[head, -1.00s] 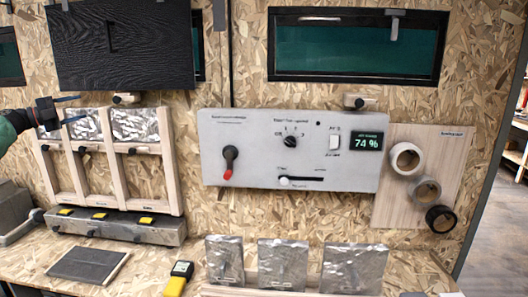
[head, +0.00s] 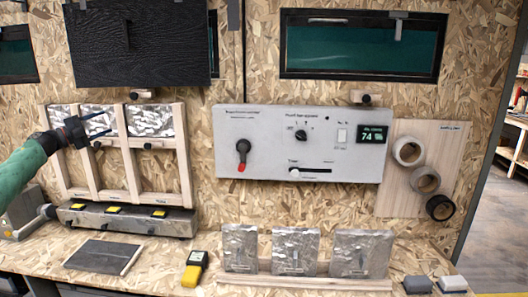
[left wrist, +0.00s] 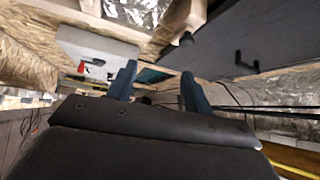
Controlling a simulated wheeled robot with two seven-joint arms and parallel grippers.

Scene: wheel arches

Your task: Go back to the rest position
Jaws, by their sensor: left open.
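My left gripper (head: 106,123) is open, with nothing seen between its fingers. It is in front of the wooden frame (head: 180,150) with foil panels, overlapping its left and middle parts in the head view. My green left arm comes in from the left edge. In the left wrist view the two blue fingers (left wrist: 158,76) stand apart, with no held object visible between them. I cannot tell from the head view how far the gripper is from the frame. My right gripper is not in view.
A grey control panel (head: 265,165) reading 74 % is on the wall, with tape rolls (head: 425,180) at its right. Foil-covered blocks (head: 296,250), a yellow device (head: 193,270) and a dark plate (head: 104,257) are on the bench. A black textured board (head: 135,45) is above the frame.

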